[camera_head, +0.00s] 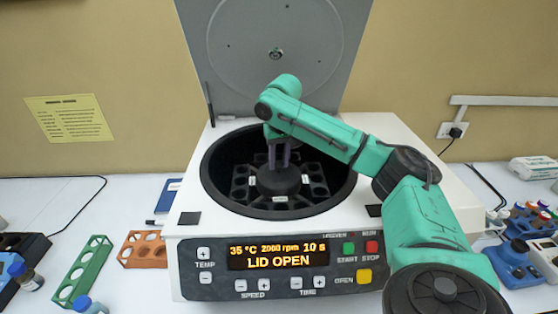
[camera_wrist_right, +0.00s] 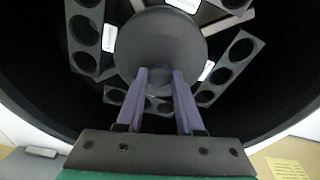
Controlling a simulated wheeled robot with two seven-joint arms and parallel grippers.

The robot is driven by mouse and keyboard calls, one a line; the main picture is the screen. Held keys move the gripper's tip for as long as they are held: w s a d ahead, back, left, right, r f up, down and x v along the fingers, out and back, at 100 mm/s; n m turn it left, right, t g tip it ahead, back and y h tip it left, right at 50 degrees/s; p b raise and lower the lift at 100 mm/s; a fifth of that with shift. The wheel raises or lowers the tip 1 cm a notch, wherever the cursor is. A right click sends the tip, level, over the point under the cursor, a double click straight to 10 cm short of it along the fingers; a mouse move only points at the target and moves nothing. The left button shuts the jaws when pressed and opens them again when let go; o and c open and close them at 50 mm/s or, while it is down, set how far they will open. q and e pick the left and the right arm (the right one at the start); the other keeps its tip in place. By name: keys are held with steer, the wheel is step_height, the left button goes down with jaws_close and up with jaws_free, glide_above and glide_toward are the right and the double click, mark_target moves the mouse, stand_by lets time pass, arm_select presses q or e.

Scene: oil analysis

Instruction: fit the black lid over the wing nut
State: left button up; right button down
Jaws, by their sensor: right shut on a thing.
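The black lid (camera_head: 279,181) is a dark round disc over the middle of the rotor, inside the open centrifuge (camera_head: 330,238). In the right wrist view the lid (camera_wrist_right: 160,42) fills the upper middle and covers the rotor's centre. My right gripper (camera_head: 279,165) reaches down into the bowl and is shut on the lid's raised middle; its two purple fingers (camera_wrist_right: 160,82) meet the lid's centre. The wing nut is hidden under the lid. I cannot tell whether the lid is seated or slightly above the rotor. My left gripper is not in view.
The rotor has several tube holders (camera_wrist_right: 232,60) around the lid. The grey centrifuge cover (camera_head: 230,60) stands open behind. A green rack (camera_head: 83,271) and an orange rack (camera_head: 145,250) are on the left; blue equipment (camera_head: 515,262) is on the right.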

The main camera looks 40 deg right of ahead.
stand_by(0.4)
jaws_free()
steer(key=shift+r, duration=3.5)
jaws_close()
steer(key=shift+f, duration=0.2)
steer(key=shift+f+b, duration=1.45)
steer(key=shift+f, duration=1.05)
steer(key=shift+s, duration=0.1)
